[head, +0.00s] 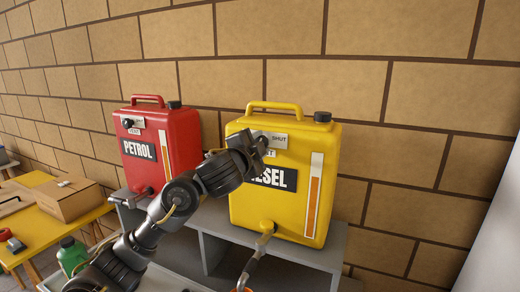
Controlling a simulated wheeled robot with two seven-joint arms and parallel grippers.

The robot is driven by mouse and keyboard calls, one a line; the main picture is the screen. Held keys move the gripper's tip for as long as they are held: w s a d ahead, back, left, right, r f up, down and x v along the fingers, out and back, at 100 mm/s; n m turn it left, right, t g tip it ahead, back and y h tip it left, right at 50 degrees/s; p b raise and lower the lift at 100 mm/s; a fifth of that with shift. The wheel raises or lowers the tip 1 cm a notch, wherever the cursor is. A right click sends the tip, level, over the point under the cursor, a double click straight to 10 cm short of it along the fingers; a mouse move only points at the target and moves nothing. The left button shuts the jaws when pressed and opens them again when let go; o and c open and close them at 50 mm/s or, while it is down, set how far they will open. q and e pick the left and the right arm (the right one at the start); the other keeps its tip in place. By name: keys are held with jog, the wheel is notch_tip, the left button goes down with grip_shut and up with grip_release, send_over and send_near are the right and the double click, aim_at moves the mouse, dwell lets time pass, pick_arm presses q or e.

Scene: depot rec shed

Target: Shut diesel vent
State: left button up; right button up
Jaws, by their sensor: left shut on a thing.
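The yellow diesel can (270,207) stands on a grey shelf, with a black cap and a partly covered DIESEL label. A small plate reading SHUT (279,140) shows near its top, just right of my left gripper (263,146). My left gripper reaches in from the left and is shut at the vent on the can's front. The vent knob itself is hidden behind the fingers, so how it is turned cannot be seen. My right gripper is not in view.
A red petrol can (182,143) with its own vent knob (128,123) stands to the left. The grey shelf (305,254) holds both cans against a block wall. A tap (264,240) juts from the diesel can's front. A cardboard box (70,201) sits on a yellow table.

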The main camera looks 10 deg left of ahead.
pick_arm(q)
jog(key=m+b, duration=0.1)
jog(key=m, duration=0.3)
jog(key=shift+f+m+b, duration=0.1)
jog(key=shift+m+b, duration=0.25)
jog(key=shift+m, duration=0.05)
dwell(0.4)
jog(key=o, duration=1)
jog(key=shift+s, duration=0.15)
jog(key=s+a+p, duration=0.2)
jog(key=s+p, duration=0.4)
jog(key=s, duration=0.4)
jog(key=shift+s+p, duration=0.2)
jog(key=shift+p, duration=0.2)
